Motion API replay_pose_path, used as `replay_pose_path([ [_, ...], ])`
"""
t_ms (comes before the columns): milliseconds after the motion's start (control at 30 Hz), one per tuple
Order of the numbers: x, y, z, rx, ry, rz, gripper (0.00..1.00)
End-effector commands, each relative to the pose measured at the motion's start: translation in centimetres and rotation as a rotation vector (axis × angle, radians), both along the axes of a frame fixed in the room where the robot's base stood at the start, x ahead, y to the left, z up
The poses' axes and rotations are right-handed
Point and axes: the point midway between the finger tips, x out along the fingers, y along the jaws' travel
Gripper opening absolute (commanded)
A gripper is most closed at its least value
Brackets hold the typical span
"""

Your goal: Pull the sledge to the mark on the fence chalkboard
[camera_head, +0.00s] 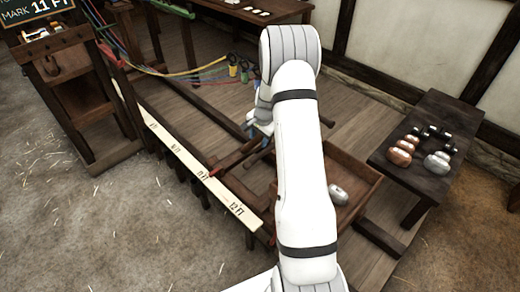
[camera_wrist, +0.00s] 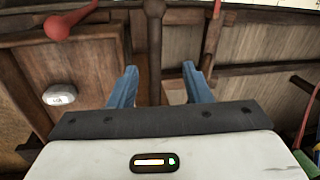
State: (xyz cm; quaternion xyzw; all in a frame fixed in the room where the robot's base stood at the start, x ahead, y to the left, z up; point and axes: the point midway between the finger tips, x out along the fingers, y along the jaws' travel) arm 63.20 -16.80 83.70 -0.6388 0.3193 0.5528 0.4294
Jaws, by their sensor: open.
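The sledge (camera_head: 362,178) is a shallow wooden tray on the floor planks, partly hidden behind my arm. A grey weight (camera_head: 338,194) sits in it, also seen in the wrist view (camera_wrist: 60,95). The chalkboard (camera_head: 28,10) at top left reads MARK 11 FT. A white measuring rail (camera_head: 182,157) carries foot labels, 11 FT and 12 FT towards its near end. My gripper (camera_wrist: 158,78) is open, its blue fingers apart on either side of a dark wooden bar with a round knob (camera_wrist: 155,8). I cannot tell whether they touch it.
A dark bench (camera_head: 432,140) with several metal weights stands at the right. A red-ended rod (camera_head: 228,162) lies near the rail. The straw-strewn floor at lower left is clear.

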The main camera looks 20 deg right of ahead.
Motion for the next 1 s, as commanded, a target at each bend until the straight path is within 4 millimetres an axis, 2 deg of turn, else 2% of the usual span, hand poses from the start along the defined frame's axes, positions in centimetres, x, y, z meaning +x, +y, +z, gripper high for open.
replay_pose_path([
  [100, 0.6, -1.4, -2.5, 0.012, 0.007, -0.066, 0.44],
  [200, 0.8, -1.9, -3.7, 0.018, 0.010, -0.095, 0.44],
  [367, 1.1, -2.0, -5.3, 0.020, 0.012, -0.104, 0.44],
  [700, 2.0, -1.5, -10.1, 0.019, 0.011, -0.101, 0.44],
  [1000, 2.3, -1.4, -11.7, 0.019, 0.009, -0.100, 0.44],
])
